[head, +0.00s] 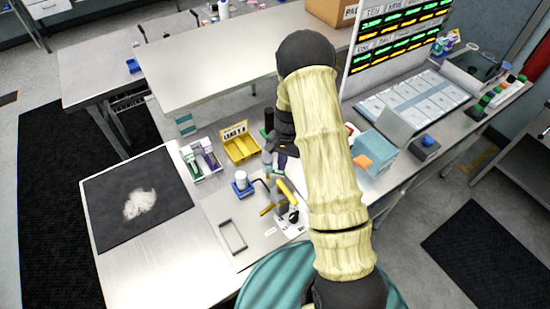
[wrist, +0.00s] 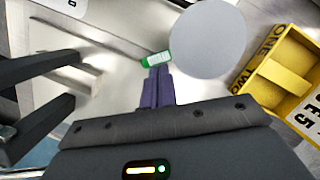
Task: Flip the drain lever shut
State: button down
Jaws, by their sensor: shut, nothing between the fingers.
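My gripper (wrist: 157,82) shows in the wrist view with its purple fingers shut together and empty. A small green piece with a white label (wrist: 156,60) lies right at the fingertips; I cannot tell whether they touch. A thin grey bar (wrist: 95,36) runs from upper left toward that green piece. In the head view my arm hides much of the area around my gripper. A yellow bar (head: 286,186) shows there beside dark fittings on the bench. I cannot tell for sure which part is the drain lever, or its position.
A yellow bin (head: 239,146) stands close by, also at right in the wrist view (wrist: 271,98). A pale round disc (wrist: 207,38) is just right of the fingertips. A white cylinder on a blue base (head: 241,181) and a dark mat (head: 110,190) lie left.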

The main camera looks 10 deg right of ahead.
jog(key=s+m, duration=0.1)
jog(key=m, duration=0.1)
jog(key=shift+s+m+y+b, duration=0.15)
jog(key=shift+m+y+b, duration=0.15)
jog(key=shift+a, duration=0.35)
jog(key=shift+w+a, duration=0.3)
jog(key=shift+w, duration=0.15)
jog(key=shift+w, duration=0.1)
